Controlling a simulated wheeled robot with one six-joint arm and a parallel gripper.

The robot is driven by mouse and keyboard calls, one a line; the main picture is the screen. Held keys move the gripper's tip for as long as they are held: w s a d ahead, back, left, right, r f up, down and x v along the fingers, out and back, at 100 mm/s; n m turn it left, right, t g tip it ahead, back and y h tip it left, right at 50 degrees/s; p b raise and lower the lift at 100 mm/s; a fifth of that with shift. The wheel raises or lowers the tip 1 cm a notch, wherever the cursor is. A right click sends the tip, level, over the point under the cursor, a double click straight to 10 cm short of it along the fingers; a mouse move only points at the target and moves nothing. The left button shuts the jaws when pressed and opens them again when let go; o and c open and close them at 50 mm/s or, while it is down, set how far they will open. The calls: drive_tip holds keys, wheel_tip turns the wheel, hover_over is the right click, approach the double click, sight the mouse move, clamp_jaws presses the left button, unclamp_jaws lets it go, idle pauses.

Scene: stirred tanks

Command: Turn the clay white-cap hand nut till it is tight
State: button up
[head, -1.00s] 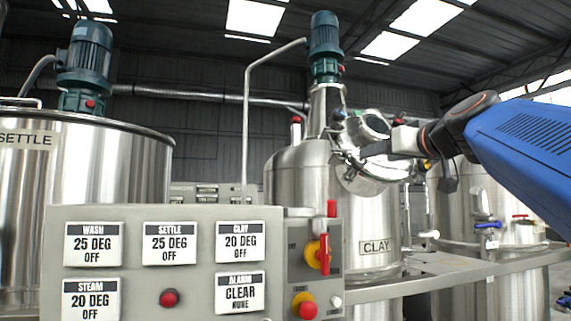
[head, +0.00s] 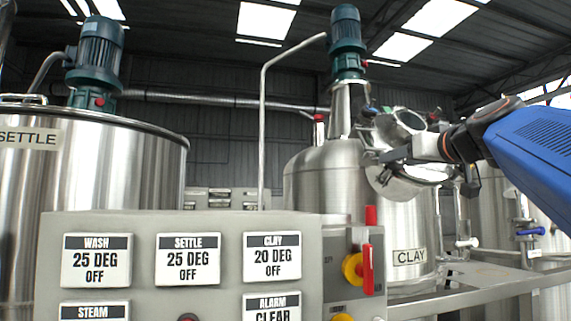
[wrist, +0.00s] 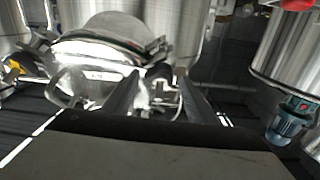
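The clay tank (head: 325,190) is a steel vessel with a CLAY plate in the head view. A round hatch (head: 400,185) on its upper right side shows behind my gripper (head: 388,156). In the wrist view the hatch lid (wrist: 95,60) fills the upper left. My gripper (wrist: 160,75) points at the hatch rim, its two fingers apart. A small pale rounded piece (wrist: 162,72), seemingly the white-cap hand nut, shows between the fingertips. I cannot tell whether the fingers touch it. In the head view the gripper and glare hide the nut.
A control panel (head: 110,225) with labels stands in the foreground, with a red and yellow switch (head: 360,270) at its right. The settle tank (head: 100,170) is at left. A steel rail (head: 470,290) runs below the clay tank. Another tank stands at far right.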

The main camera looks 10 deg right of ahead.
drive_tip(key=c, duration=0.8)
drive_tip(key=shift+a+m+h, duration=0.1)
drive_tip(key=shift+m+h, duration=0.2)
drive_tip(key=shift+m, duration=0.3)
drive_tip(key=shift+a+m+g+h, duration=0.1)
drive_tip(key=shift+m+g+h, duration=0.15)
drive_tip(key=shift+m+h, duration=0.7)
drive_tip(key=shift+a+m+g+h, duration=0.1)
drive_tip(key=shift+m+g+h, duration=0.25)
drive_tip(key=shift+m, duration=1.1)
drive_tip(key=shift+w+a+r+m+g+h, duration=0.1)
drive_tip(key=shift+m+g+h, duration=0.75)
drive_tip(key=shift+m, duration=1.6)
drive_tip(key=shift+w+d+r+m+g+h, duration=0.15)
drive_tip(key=shift+m+g+h, duration=0.35)
drive_tip(key=shift+m+g, duration=1.35)
drive_tip(key=shift+a+r+m+g+h, duration=0.15)
drive_tip(key=shift+m+g+h, duration=0.45)
drive_tip(key=shift+m, duration=2.4)
